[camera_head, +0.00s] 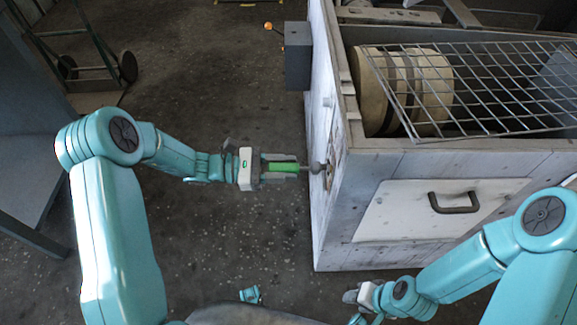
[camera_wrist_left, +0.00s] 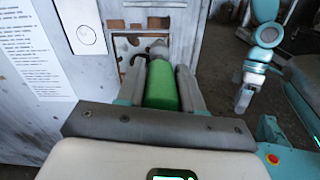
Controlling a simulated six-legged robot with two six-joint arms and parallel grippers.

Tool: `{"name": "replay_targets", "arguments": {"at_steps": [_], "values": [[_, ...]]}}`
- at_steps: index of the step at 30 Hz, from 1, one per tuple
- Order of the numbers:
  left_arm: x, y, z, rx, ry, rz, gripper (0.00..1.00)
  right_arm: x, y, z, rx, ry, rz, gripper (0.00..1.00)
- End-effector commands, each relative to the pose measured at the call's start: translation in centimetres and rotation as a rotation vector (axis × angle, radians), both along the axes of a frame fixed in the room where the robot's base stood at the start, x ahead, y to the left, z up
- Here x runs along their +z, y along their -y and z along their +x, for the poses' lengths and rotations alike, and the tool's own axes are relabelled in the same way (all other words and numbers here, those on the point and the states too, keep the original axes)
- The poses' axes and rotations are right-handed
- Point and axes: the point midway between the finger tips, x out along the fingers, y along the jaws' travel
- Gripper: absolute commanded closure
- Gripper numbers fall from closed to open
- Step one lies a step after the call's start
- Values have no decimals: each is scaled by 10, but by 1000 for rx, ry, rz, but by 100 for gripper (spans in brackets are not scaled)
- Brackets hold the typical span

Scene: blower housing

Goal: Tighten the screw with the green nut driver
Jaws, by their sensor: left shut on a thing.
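My left gripper (camera_head: 290,168) is shut on the green nut driver (camera_head: 281,167), which lies level and points right at the housing's left side wall. In the left wrist view the green handle (camera_wrist_left: 161,87) sits between the two fingers (camera_wrist_left: 160,82). The driver's grey shaft reaches a rounded grey piece (camera_head: 318,167) at the wall; I cannot tell whether they touch. I cannot make out the screw, which may be hidden by the driver. My right gripper (camera_head: 352,297) is low in front of the housing, and its finger opening is too small to tell.
The blower housing (camera_head: 400,163) is a whitewashed box with a wire grate (camera_head: 485,85), a drum (camera_head: 372,92) and a front handle (camera_head: 453,203). A grey box (camera_head: 298,55) juts from its left wall. A cart (camera_head: 90,60) stands back left.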

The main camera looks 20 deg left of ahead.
Motion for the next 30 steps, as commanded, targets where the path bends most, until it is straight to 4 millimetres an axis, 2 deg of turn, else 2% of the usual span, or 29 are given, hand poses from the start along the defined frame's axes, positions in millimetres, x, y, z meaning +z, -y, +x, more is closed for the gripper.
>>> {"name": "replay_targets", "arguments": {"at_steps": [4,21,25,30], "values": [[1,-12,-2,3,1,-1,100,1,0,0,0,0,0,57],[0,-84,-23,3,1,0,100,1,0,0,0,0,0,57],[0,-94,-27,1,1,0,100,1,0,0,0,0,0,57],[0,-97,-28,0,0,-1,100,1,0,0,0,0,0,57]]}}
